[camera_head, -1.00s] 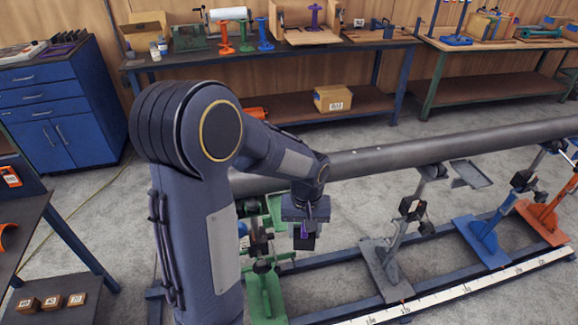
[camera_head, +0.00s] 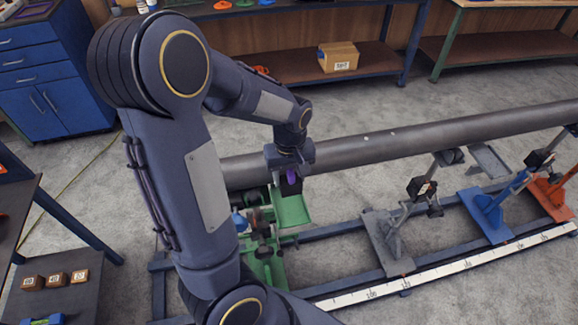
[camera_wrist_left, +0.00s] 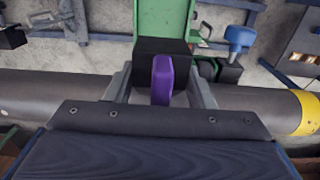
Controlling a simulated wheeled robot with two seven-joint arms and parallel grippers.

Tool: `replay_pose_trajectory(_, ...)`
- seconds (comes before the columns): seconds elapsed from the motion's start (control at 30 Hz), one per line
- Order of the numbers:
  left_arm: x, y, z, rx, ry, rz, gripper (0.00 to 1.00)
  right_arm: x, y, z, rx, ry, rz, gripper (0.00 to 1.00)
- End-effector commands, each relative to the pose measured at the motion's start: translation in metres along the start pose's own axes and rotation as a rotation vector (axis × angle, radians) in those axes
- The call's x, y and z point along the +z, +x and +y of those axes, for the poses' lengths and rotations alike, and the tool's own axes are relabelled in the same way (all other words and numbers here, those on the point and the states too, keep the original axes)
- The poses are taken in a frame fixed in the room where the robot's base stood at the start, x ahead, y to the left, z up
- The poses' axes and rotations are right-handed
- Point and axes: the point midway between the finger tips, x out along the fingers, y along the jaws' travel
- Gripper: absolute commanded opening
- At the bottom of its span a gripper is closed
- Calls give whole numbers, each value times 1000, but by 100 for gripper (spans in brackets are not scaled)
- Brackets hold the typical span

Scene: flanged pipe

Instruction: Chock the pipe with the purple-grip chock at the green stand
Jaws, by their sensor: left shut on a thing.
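My left gripper (camera_head: 290,172) is shut on the purple grip of a black chock (camera_head: 291,187), above the green stand (camera_head: 290,210) and close to the near side of the pipe. In the left wrist view the purple grip (camera_wrist_left: 162,80) stands between the fingers, with the black chock body (camera_wrist_left: 160,55) beyond it, in front of the green stand (camera_wrist_left: 165,20). The grey pipe (camera_head: 400,140) runs across behind the gripper. I cannot tell whether the chock touches the pipe or the stand. My right gripper is not in view.
A grey stand (camera_head: 390,240), a blue stand (camera_head: 485,212) and an orange stand (camera_head: 552,193) stand along the rail to the right. A white measuring strip (camera_head: 440,272) lies in front. A dark low table (camera_head: 70,300) with small wooden blocks is at the lower left.

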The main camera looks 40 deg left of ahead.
Motion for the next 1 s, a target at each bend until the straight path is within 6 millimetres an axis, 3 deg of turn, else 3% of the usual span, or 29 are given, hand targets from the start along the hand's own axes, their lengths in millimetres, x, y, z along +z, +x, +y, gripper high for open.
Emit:
replay_pose_trajectory(0.3,1,25,-1,-4,0,-3,21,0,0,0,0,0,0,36)
replay_pose_trajectory(1.0,0,78,0,-1,1,-1,21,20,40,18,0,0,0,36)
